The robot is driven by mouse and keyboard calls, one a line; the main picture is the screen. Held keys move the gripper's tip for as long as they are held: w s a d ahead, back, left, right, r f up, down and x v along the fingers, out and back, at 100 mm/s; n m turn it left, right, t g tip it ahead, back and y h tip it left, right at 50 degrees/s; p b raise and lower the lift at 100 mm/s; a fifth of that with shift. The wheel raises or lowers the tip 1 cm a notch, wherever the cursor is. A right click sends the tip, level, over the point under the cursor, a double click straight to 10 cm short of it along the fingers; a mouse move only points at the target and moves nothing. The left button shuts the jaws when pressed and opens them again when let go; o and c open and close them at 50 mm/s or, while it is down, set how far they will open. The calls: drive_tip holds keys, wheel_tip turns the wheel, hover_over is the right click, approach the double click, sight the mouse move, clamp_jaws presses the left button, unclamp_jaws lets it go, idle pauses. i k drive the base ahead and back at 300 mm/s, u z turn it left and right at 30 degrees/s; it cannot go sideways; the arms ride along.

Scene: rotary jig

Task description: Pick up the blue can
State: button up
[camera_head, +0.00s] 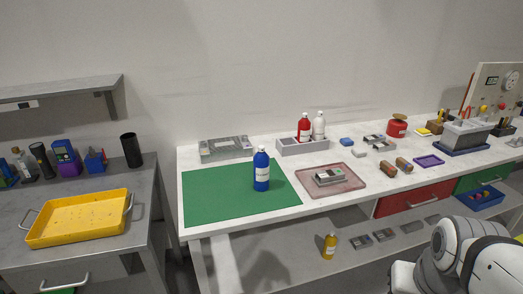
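The blue can (261,171) looks like a bottle with a pale label and a white cap. It stands upright on the green mat (222,193), towards the mat's right side, on the white worktable (245,222). Nothing touches it. White rounded links of my arm show at the bottom right. My gripper is not in view.
A pink tray (351,184) with a grey part lies right of the can. Behind stand a grey fixture (225,149) and a grey box (289,148) with red and white bottles. A yellow tray (85,221) sits on the left bench. The mat's left part is clear.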

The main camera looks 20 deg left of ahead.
sight(260, 159)
drive_tip(key=u, duration=0.65)
drive_tip(key=i, duration=1.2)
drive_tip(key=u, duration=0.55)
